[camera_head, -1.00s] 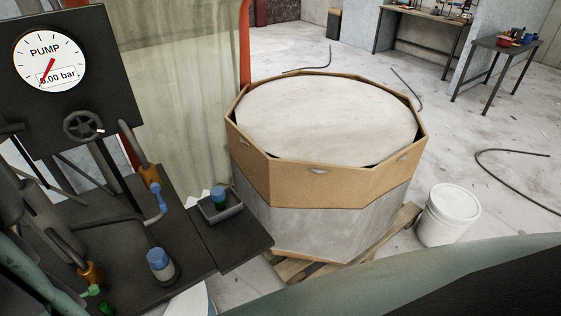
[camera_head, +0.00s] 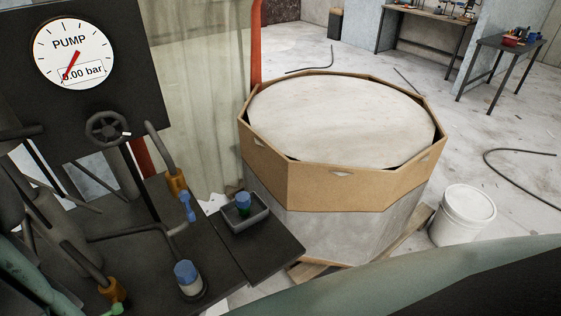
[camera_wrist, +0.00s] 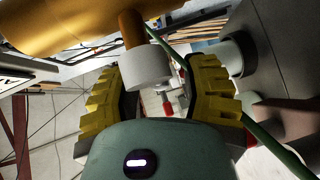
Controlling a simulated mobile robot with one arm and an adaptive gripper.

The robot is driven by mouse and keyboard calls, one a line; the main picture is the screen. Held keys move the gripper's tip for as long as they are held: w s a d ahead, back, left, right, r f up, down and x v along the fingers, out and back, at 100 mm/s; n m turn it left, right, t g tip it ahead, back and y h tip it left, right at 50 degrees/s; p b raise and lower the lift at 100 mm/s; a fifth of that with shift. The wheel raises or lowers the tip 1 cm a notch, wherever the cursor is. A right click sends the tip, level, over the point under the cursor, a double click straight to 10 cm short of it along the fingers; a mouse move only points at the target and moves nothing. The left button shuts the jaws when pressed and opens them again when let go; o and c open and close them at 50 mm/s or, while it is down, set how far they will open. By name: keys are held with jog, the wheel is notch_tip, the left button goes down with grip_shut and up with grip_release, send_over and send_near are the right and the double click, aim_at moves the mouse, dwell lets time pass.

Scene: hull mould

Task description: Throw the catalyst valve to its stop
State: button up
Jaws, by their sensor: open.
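In the head view, a brass valve (camera_head: 176,182) with a blue lever (camera_head: 186,207) sits on the dark pump bench. A second brass valve (camera_head: 113,289) with a green lever (camera_head: 115,309) is at the lower left, partly cut off by the frame edge. I see no label telling which is the catalyst valve. In the wrist view, my gripper (camera_wrist: 160,82) is open, with yellow ribbed fingers apart. A pale grey cylinder (camera_wrist: 148,66) on a brass stem (camera_wrist: 131,27) shows between and beyond the fingers. I cannot tell whether they touch it.
The pump gauge (camera_head: 74,52) reads 0.00 bar above a black handwheel (camera_head: 106,128). A blue-capped container (camera_head: 188,278) and a small tray (camera_head: 246,223) holding a blue-topped item stand nearby. An octagonal mould box (camera_head: 330,187) and a white bucket (camera_head: 463,214) are to the right.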

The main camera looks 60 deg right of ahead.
jog(key=shift+d, duration=0.1)
grip_shut()
